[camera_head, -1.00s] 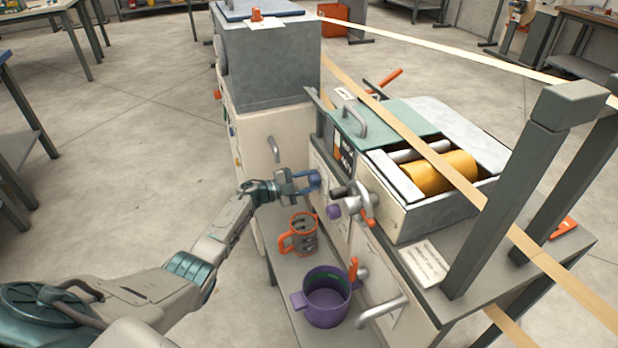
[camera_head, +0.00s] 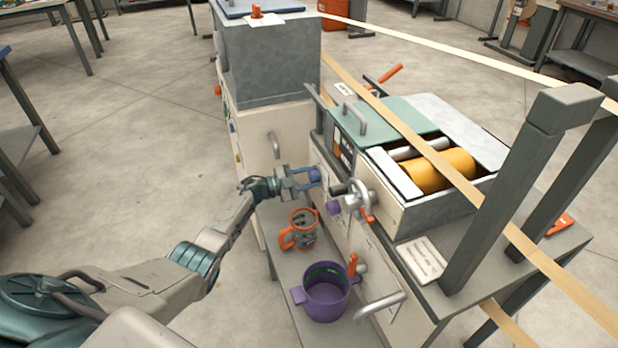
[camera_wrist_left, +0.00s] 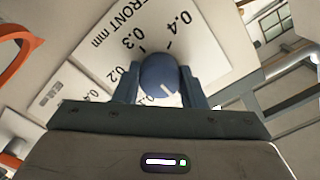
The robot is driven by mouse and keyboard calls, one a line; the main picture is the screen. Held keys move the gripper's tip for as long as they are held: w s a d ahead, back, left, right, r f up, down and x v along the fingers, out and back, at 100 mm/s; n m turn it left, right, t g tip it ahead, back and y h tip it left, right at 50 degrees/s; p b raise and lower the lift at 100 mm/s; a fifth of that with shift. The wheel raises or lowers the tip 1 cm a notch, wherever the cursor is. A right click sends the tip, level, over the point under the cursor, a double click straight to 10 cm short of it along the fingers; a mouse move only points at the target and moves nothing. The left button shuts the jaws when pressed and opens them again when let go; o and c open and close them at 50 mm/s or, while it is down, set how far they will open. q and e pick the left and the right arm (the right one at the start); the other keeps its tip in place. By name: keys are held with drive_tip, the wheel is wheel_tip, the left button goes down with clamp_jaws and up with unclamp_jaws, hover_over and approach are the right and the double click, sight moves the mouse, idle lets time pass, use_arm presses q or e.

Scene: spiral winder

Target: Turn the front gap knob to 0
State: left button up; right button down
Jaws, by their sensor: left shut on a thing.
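The front gap knob (camera_wrist_left: 159,75) is a round blue knob with a pale pointer line, on a white dial plate (camera_wrist_left: 195,40) marked "FRONT mm" with 0.2, 0.3 and 0.4 showing. The lower part of the scale is hidden by my gripper. My left gripper (camera_wrist_left: 158,88) is shut on the knob, one blue finger on each side. In the head view the left gripper (camera_head: 312,182) reaches the machine's front face at the blue knob (camera_head: 314,174). The pointer line slants toward the lower right in the wrist view. My right gripper is not in view.
A purple knob (camera_head: 334,208) and a metal crank with an orange handle (camera_head: 366,213) sit close to the right of the gripper. Below stand an orange mug-like holder (camera_head: 303,230) and a purple pot (camera_head: 327,296) on a shelf. Open floor lies to the left.

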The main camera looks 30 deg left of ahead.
use_arm(q)
drive_tip(key=o, duration=1)
drive_tip(key=v, duration=1.1)
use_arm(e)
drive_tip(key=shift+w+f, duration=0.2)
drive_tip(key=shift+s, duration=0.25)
